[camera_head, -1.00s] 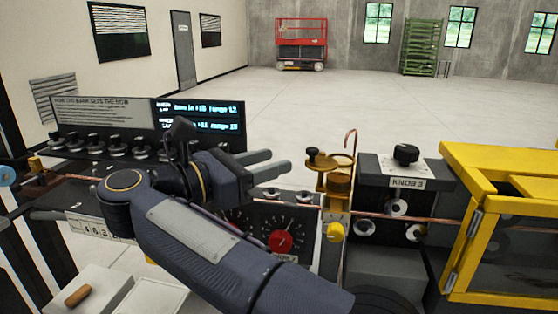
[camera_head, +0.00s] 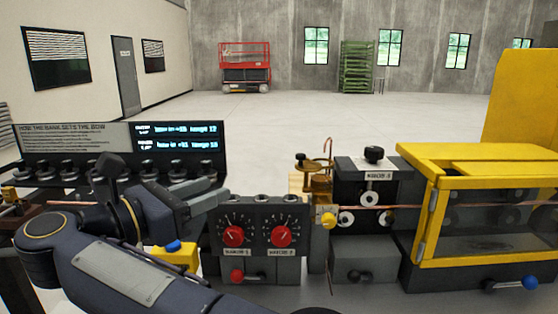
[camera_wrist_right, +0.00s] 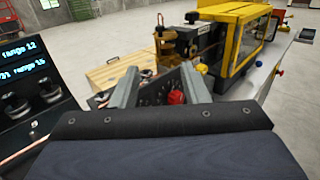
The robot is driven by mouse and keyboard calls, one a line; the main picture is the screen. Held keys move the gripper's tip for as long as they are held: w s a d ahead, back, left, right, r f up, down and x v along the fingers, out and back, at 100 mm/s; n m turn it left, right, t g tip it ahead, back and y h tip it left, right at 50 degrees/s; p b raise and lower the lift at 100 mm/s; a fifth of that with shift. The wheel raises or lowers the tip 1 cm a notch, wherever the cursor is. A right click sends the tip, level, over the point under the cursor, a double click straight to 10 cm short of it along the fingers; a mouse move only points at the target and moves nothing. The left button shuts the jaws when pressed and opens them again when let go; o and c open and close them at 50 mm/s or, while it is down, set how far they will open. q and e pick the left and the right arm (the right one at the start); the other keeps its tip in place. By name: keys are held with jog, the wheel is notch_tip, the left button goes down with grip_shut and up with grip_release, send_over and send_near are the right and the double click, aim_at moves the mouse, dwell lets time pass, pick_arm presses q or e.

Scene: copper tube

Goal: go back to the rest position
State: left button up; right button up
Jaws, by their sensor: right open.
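My right arm comes in from the bottom of the head view. Its dark gripper (camera_head: 215,200) is in front of the knob bank, left of the two-dial box. The fingers are apart in the right wrist view (camera_wrist_right: 160,85), with nothing between them. The copper tube (camera_head: 388,208) runs level through the black roller box and toward the yellow guarded machine. Another stretch of it shows at the far left (camera_head: 72,203). My arm hides part of the middle. My left gripper is not in view.
The knob bank with a lit screen (camera_head: 175,137) stands behind my gripper. The box with two red-centred dials (camera_head: 260,234) is close on its right. Farther right are a brass fixture (camera_head: 316,180), the roller box (camera_head: 365,185) and the yellow machine (camera_head: 480,155). Open floor lies behind.

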jog(key=w+d+r+n+t+y, duration=0.6)
jog(key=w+d+r+n+t, duration=0.25)
jog(key=d+r+n, duration=0.35)
jog(key=d+f+n+y, duration=0.2)
jog(key=d+n+y, duration=0.5)
jog(key=n+y, duration=0.65)
jog(key=s+d+f+n+g+h, duration=0.1)
jog(key=s+d+f+n+g, duration=0.3)
jog(key=s+f, duration=0.6)
jog(key=s+d+f+n+g+h, duration=0.1)
jog(key=s+d+f+n+g, duration=0.4)
jog(key=s+f, duration=0.5)
jog(key=s+d+f+n+g+h, duration=0.1)
jog(key=s+d+f+n+g, duration=0.3)
jog(key=f, duration=1.5)
jog(key=s+n+g, duration=0.3)
jog(key=s+n, duration=0.1)
jog(key=s, duration=0.2)
jog(key=shift+s+d+f, duration=0.15)
jog(key=shift+s+f, duration=0.05)
jog(key=shift+s, duration=0.1)
